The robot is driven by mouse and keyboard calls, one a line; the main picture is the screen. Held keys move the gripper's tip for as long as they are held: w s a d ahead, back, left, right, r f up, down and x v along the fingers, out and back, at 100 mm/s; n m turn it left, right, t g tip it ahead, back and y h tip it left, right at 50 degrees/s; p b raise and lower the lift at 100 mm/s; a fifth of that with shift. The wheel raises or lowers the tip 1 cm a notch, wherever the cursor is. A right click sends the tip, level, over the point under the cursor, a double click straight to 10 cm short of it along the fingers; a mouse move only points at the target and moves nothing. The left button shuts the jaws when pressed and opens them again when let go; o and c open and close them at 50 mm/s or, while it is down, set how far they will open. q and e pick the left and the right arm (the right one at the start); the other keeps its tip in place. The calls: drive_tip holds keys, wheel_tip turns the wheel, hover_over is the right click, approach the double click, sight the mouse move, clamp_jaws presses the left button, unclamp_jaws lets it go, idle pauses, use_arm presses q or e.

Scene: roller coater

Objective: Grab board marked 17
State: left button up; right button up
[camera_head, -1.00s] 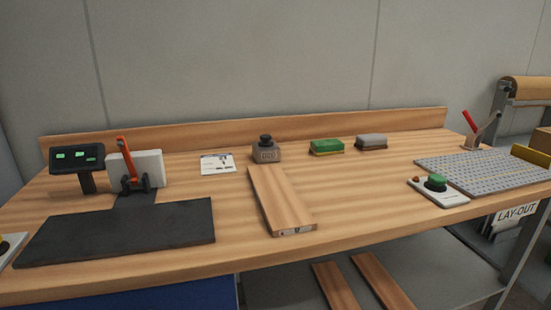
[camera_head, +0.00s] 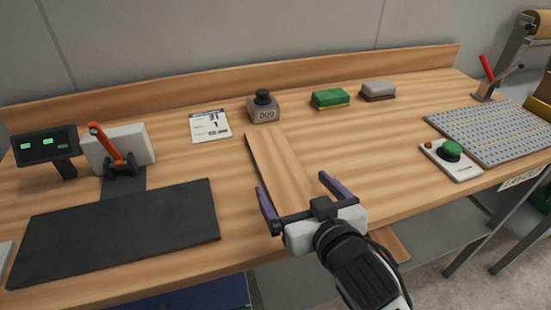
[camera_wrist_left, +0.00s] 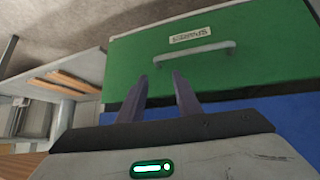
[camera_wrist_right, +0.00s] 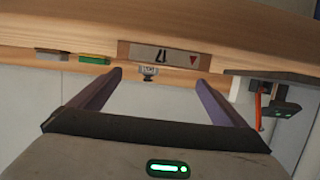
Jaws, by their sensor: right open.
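A long wooden board (camera_head: 279,160) lies flat on the bench, its near end partly hidden behind my right gripper (camera_head: 294,183). The right wrist view shows the scene upside down, with the board's end face (camera_wrist_right: 165,57) carrying dark digits, too small to read surely, and a red triangle. My right gripper (camera_wrist_right: 158,76) is open and empty, its fingers spread to either side of that end and apart from it. My left gripper (camera_wrist_left: 161,76) is open and empty, low before a green drawer front (camera_wrist_left: 215,50); the head view does not show it.
More boards (camera_wrist_left: 65,82) lie on the shelf below.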

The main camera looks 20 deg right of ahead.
sight(280, 166)
drive_tip(key=x, duration=0.7)
drive_tip(key=shift+w+d+f, duration=0.1)
drive_tip(key=shift+w+f, duration=0.05)
drive_tip(key=shift+w, duration=0.2)
drive_tip(key=c, duration=1.4)
